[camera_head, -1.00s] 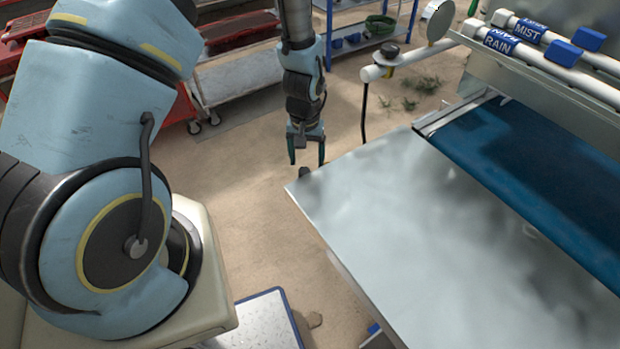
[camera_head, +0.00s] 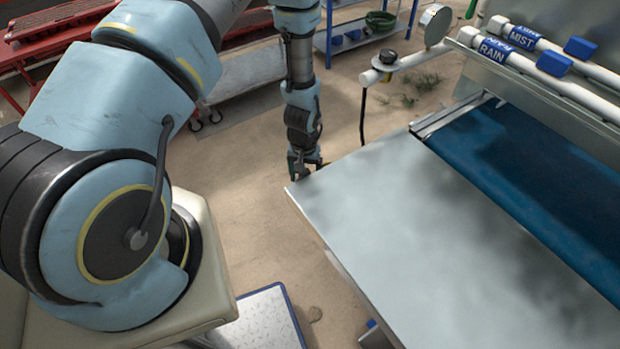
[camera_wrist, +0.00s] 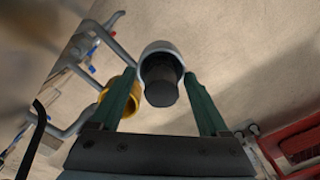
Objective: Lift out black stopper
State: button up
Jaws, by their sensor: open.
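The black stopper (camera_wrist: 161,88) shows in the wrist view, seated in the mouth of a pale grey round pipe end (camera_wrist: 160,48). My gripper (camera_wrist: 160,74) is open, with one green finger on each side of the stopper and pipe mouth. Small gaps seem to show between the fingers and the stopper, so it is not clasped. The stopper cannot be made out there, behind or within my gripper.
A white pipe with a black knob (camera_head: 388,58) and a round gauge (camera_head: 435,22) stands just right of my arm. A blue belt (camera_head: 540,180) lies beyond the table. A yellow ring (camera_wrist: 117,92) is close to the left finger in the wrist view. Open floor lies left of the table.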

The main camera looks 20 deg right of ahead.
grip_shut()
dwell(0.5)
